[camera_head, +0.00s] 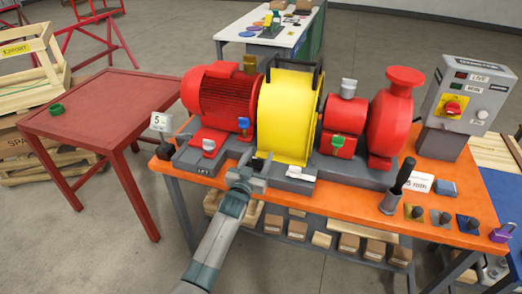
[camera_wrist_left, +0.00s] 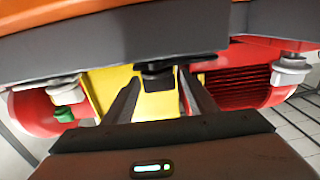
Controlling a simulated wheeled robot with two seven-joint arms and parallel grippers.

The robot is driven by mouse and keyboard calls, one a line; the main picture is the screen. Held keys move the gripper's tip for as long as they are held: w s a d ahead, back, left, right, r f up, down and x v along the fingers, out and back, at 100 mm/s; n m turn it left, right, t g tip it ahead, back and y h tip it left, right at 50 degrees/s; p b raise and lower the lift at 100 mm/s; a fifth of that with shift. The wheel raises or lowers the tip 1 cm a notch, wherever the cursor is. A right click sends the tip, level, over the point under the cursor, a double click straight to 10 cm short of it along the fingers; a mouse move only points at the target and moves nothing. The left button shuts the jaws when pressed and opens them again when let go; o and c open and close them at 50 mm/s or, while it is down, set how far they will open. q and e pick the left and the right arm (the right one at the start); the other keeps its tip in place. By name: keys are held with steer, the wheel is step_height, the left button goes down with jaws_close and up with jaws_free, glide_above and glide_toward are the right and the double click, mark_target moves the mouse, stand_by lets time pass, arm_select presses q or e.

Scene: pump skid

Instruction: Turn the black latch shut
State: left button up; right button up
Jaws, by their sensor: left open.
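The black latch (camera_wrist_left: 157,77) shows in the left wrist view as a dark block under a flat dark bar, in front of the yellow guard (camera_wrist_left: 118,88). In the head view the yellow guard (camera_head: 284,120) stands mid-bench, and the latch at its foot is largely hidden by my gripper. My left gripper (camera_head: 255,166) is open at the front foot of the guard. In the wrist view its two fingers (camera_wrist_left: 158,92) reach to either side of the latch; I cannot tell whether they touch it. My right gripper is not in view.
A red motor (camera_head: 222,97) stands left of the guard, and a red pump (camera_head: 391,115) right. A grey control box (camera_head: 468,92) and an upright black-handled tool (camera_head: 397,187) stand at the right of the orange bench (camera_head: 342,193). A red table (camera_head: 105,105) stands left.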

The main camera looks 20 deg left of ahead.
arm_select(q)
steer(key=shift+w+d, duration=0.1)
steer(key=shift+w, duration=1.35)
jaws_close()
